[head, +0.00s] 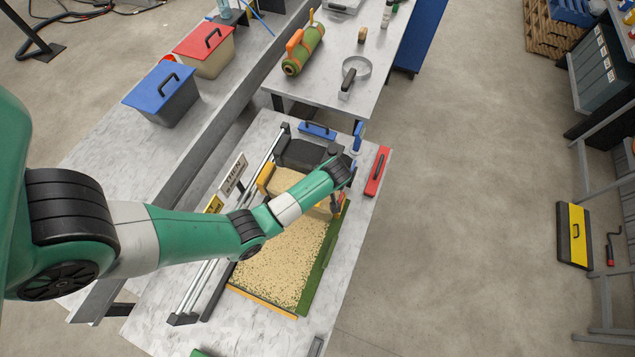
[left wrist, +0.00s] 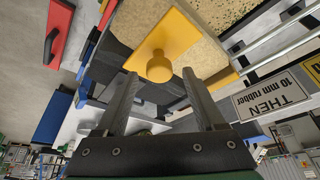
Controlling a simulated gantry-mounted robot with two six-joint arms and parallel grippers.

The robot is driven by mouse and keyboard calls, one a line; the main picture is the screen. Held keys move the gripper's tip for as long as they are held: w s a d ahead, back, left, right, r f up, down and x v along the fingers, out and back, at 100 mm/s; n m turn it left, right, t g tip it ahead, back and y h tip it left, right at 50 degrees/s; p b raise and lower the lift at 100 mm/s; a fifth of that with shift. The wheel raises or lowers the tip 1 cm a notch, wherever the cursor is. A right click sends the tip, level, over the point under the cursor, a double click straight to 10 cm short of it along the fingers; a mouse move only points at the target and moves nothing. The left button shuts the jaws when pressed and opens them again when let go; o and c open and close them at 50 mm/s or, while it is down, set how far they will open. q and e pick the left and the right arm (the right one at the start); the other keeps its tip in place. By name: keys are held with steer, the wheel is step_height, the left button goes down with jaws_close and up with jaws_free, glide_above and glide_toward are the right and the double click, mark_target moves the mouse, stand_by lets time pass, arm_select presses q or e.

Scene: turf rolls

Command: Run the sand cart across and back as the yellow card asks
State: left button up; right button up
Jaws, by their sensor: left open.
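The sand cart (head: 284,182) is a sand-filled box with yellow ends, standing across the far part of the sand bed (head: 280,258). My left gripper (head: 337,203) is at its right end, partly hidden by my arm in the head view. In the left wrist view the open gripper (left wrist: 160,74) has its fingers either side of the cart's yellow knob (left wrist: 159,67), which sticks out from a yellow end plate (left wrist: 175,35). Contact cannot be told. The yellow card (head: 214,203) is mostly behind my arm and unreadable. My right gripper is not in view.
A white sign (head: 233,173) stands left of the bed; it reads "THEN 10 mm rubber" in the left wrist view (left wrist: 273,98). Rails (head: 205,278) run along the bed's left side. The near bed surface is clear.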

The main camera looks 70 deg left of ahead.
arm_select(q)
steer(key=x, duration=0.3)
steer(key=shift+a+f+b, duration=0.1)
steer(key=shift+f+b, duration=0.05)
steer(key=shift+b, duration=0.2)
jaws_close()
stand_by(1.1)
